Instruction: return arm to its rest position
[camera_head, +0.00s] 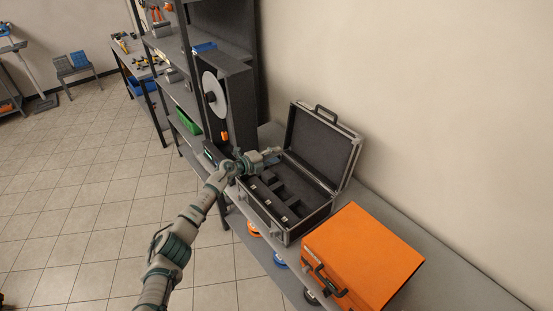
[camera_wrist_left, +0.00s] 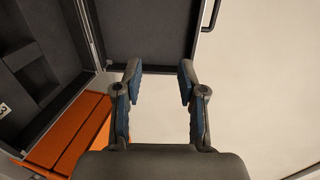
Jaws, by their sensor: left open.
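My left arm reaches in from the bottom left in the head view. Its gripper (camera_head: 272,153) is at the back left corner of an open black case (camera_head: 325,212), close to the case's raised lid. In the left wrist view my left gripper (camera_wrist_left: 158,80) has its two fingers apart with nothing between them. The dark lid (camera_wrist_left: 145,30) shows beyond the fingertips, and part of the case's grey foam (camera_wrist_left: 35,65) is at the left. Whether the gripper touches the case cannot be told. My right gripper is in neither view.
The case stands on a grey bench (camera_head: 440,280) along the wall. An orange case (camera_head: 365,255) is beside it, to the right. A dark unit with a white disc (camera_head: 214,88) stands at the left. Shelves (camera_head: 180,95) are behind.

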